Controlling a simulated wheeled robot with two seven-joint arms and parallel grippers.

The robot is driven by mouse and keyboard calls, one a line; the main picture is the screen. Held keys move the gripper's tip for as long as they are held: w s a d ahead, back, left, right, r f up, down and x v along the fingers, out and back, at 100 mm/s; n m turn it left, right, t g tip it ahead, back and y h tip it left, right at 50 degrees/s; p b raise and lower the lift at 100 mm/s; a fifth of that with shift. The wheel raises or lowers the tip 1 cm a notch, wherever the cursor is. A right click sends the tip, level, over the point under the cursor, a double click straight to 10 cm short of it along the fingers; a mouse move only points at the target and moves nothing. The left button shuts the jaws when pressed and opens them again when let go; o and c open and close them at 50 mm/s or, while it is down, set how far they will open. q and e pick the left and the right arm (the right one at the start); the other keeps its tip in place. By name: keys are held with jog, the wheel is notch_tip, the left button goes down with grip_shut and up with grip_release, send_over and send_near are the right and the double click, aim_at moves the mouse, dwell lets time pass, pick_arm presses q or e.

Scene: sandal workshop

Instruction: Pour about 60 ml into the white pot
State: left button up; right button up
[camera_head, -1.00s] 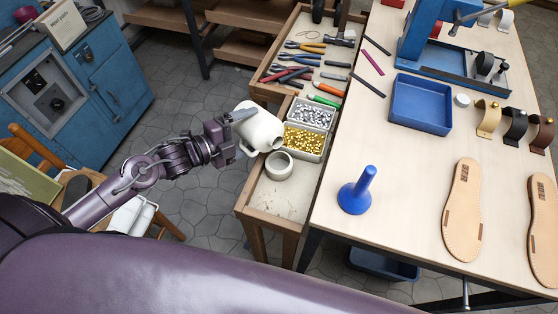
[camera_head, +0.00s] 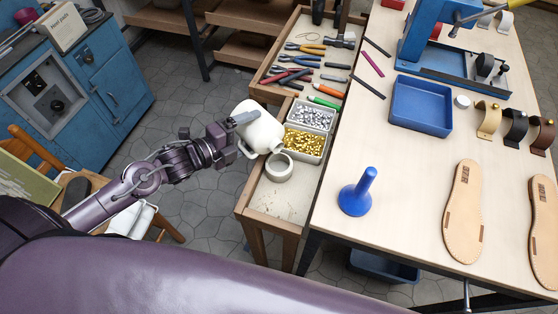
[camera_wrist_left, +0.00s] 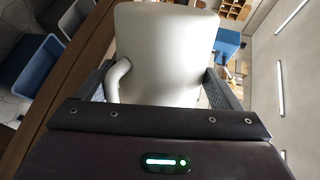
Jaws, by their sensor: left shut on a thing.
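My left gripper (camera_head: 234,128) is shut on a white jug (camera_head: 260,130) and holds it tilted, its spout end low and toward the right. In the left wrist view the jug (camera_wrist_left: 165,50) fills the space between the two fingers. I cannot make out any liquid stream or the level in the pot. My right gripper is not in view.
Behind the pot are a bin of brass pieces (camera_head: 304,143) and a bin of silver pieces (camera_head: 311,116). The wooden tray (camera_head: 276,203) is bare in front.

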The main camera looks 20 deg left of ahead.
pick_arm(q)
jog(key=shift+r, duration=0.25)
dwell(0.3)
jog(key=shift+s+d+r+m+t, duration=0.15)
jog(key=shift+r+m+t, duration=0.25)
jog(key=shift+m, duration=0.3)
dwell(0.4)
jog(key=shift+w+a, duration=0.2)
dwell(0.5)
jog(key=shift+d+f+m+y, duration=0.1)
jog(key=shift+m+y, duration=0.3)
jog(key=shift+m, duration=0.1)
dwell(1.3)
jog(key=shift+w+a+r+n+p, duration=0.15)
jog(key=shift+a+r+n+p, duration=0.15)
jog(key=shift+n+p, duration=0.25)
jog(key=shift+a+f+n+h+b, duration=0.1)
jog(key=shift+f+n+h+b, duration=0.3)
jog(key=shift+f+n+b, duration=0.45)
jog(key=shift+g+p, duration=0.3)
